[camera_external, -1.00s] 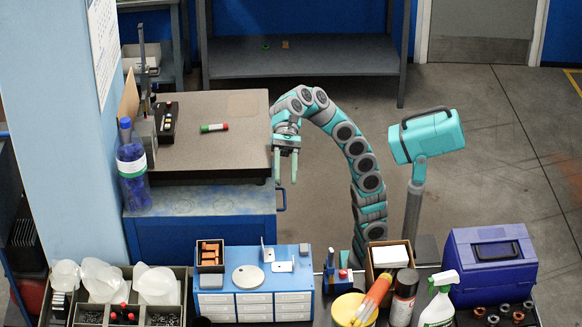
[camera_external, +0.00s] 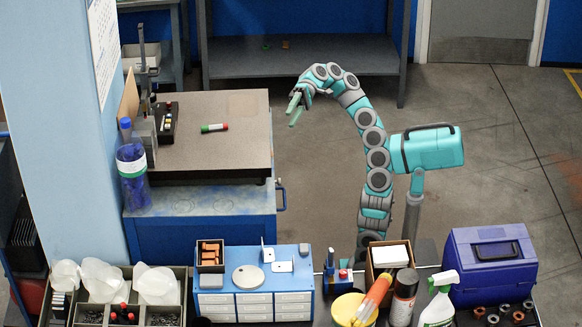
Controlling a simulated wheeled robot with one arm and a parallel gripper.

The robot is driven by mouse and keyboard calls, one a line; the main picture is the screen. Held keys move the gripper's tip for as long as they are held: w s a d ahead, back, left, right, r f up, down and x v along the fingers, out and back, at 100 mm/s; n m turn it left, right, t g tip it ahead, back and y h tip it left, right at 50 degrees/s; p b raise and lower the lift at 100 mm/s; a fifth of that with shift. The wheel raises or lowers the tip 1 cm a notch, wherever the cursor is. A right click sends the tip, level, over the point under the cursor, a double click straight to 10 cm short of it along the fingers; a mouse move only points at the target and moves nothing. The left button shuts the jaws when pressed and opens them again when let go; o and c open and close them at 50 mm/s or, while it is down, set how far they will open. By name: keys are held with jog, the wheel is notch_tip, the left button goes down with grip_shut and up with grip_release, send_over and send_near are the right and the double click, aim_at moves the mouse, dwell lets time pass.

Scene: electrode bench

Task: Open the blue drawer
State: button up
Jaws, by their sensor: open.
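The blue drawer (camera_external: 200,240) is in the blue cabinet below the grey bench top, left of centre. Its handle (camera_external: 282,195) sticks out on the right side of the cabinet. The drawer looks shut, though its front faces away to the right and is barely seen. My gripper (camera_external: 294,110) is open and empty. It is up in the air to the right of the bench top, above the handle in the picture and apart from it, with its green fingers pointing down and left.
A blue bottle (camera_external: 132,165) stands at the cabinet's left. A front bench holds a small white-and-blue drawer unit (camera_external: 252,305), a purple case (camera_external: 490,265) and a spray bottle (camera_external: 440,300). The floor right of the cabinet is clear.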

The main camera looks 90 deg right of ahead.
send_near(284, 200)
jog(key=a, duration=0.2)
jog(key=x, duration=0.8)
jog(key=shift+w+f, duration=0.25)
jog(key=shift+f, duration=0.05)
jog(key=shift+d, duration=0.1)
grip_shut()
dwell(0.8)
